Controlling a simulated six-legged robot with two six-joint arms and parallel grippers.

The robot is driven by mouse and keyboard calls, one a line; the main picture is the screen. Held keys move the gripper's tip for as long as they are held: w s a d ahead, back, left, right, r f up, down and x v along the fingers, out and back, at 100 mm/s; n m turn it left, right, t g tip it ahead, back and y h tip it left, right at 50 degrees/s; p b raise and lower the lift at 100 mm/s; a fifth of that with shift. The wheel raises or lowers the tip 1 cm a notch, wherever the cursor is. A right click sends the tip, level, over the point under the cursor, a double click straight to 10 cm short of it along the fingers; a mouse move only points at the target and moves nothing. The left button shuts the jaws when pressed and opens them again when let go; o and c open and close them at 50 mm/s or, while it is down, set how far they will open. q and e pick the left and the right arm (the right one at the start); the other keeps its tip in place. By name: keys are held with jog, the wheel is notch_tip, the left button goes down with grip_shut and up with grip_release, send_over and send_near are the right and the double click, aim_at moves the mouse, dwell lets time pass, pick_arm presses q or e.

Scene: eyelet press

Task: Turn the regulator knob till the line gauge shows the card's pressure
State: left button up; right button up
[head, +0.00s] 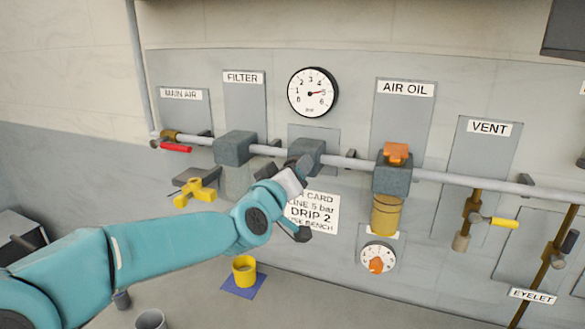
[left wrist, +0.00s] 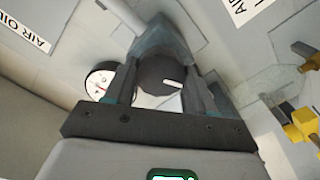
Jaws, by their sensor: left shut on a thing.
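The round white line gauge (head: 313,92) hangs above the pipe; its red-tipped needle points right, close to the 5. It also shows in the left wrist view (left wrist: 99,82), partly hidden. The card (head: 318,212) reads LINE 5 bar and DRIP 2, its left side covered by my arm. The blue-grey regulator (head: 307,148) sits on the pipe below the gauge. My left gripper (left wrist: 163,92) is shut on the dark round regulator knob (left wrist: 160,72), one finger on each side. A white mark shows on the knob's face. My right gripper is in neither view.
A yellow valve handle (head: 195,192) sticks out left of my gripper. The orange-topped oiler (head: 393,172) and drip dial (head: 377,257) are to the right. A yellow cup (head: 244,270) stands on a blue mat below. The wall between the oiler and the vent is open.

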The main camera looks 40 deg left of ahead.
pick_arm(q)
jog(key=shift+r+m, duration=0.25)
jog(key=shift+m, duration=0.25)
jog(key=o, duration=0.9)
jog(key=shift+o, duration=0.7)
jog(key=shift+w+f, duration=0.1)
jog(key=shift+f, duration=0.05)
jog(key=v, duration=1.6)
jog(key=shift+s, duration=0.25)
jog(key=shift+w+f, duration=0.1)
